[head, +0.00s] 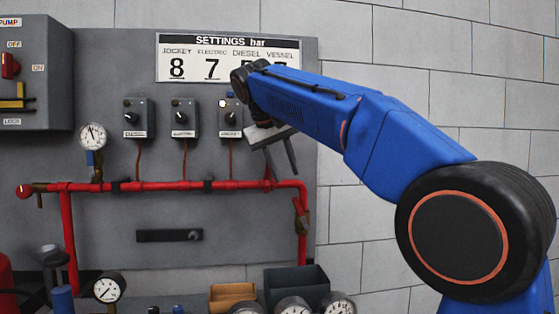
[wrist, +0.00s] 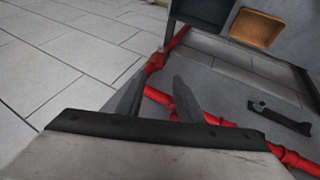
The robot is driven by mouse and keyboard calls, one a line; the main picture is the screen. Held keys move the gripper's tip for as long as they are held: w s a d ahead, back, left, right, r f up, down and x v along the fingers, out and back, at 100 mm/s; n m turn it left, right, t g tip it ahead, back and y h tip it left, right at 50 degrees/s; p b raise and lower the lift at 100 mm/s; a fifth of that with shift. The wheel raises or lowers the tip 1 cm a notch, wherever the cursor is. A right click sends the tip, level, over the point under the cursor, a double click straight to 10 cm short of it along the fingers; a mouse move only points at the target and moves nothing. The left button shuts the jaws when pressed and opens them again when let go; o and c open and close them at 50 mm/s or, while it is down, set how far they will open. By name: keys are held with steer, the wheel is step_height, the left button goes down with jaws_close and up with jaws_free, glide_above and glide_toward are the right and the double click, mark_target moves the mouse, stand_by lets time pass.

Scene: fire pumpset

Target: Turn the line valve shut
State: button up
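The line valve (head: 302,216) appears to be the brass-brown fitting on the right-hand vertical drop of the red pipe (head: 230,185) in the head view. In the wrist view the valve (wrist: 155,62) shows as an orange-brown and red piece just beyond the fingertips, with the red pipe (wrist: 240,132) running off to the right. The angle of its lever is hard to make out. My gripper (head: 281,168) is above and left of the valve in the head view, in front of the pipe's right end. In the wrist view my gripper (wrist: 159,78) has its fingers apart, with nothing held between them.
A pressure gauge (head: 92,137) and a red-knobbed end fitting (head: 25,190) are at the pipe's left. Several switch boxes (head: 138,118) sit above it. A black bar (head: 169,235) is mounted below. Bins (head: 296,281) and loose gauges lie under the panel. The wall at right is bare.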

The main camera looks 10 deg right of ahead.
steer(key=shift+v, duration=1.65)
steer(key=shift+d+f, duration=0.1)
steer(key=shift+d, duration=0.05)
jaws_close()
steer(key=w+d+y, duration=0.2)
steer(key=d+y, duration=0.7)
steer(key=d, duration=0.8)
glide_above(300, 213)
steer(key=d, duration=0.2)
step_height(300, 213, down, 11)
steer(key=shift+s+d+g, duration=0.2)
steer(key=shift+s+g, duration=0.1)
steer(key=shift+s, duration=0.05)
